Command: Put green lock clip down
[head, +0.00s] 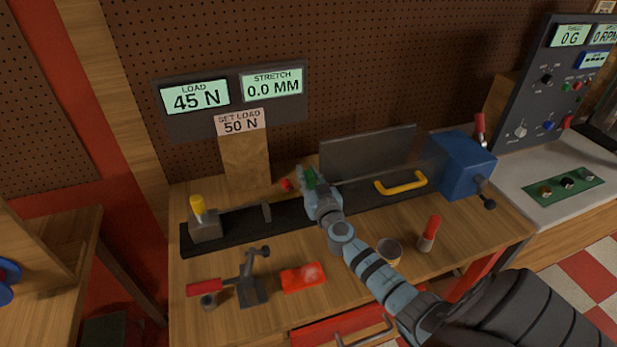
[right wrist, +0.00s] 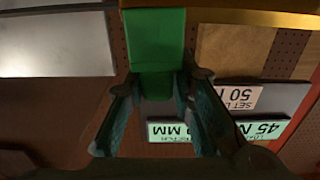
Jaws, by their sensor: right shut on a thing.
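My right gripper (head: 308,186) reaches over the black rail on the bench, near the middle of the bench. It is shut on the green lock clip (head: 311,177), which shows only as a small green patch between the fingers in the head view. In the right wrist view the green lock clip (right wrist: 155,45) is a plain green block at the tips of the fingers (right wrist: 158,82). I cannot tell whether the clip touches anything below it. My left gripper is not in view.
The black rail (head: 235,221) carries a block with a yellow knob (head: 197,206) at left and a blue box (head: 465,166) at right.

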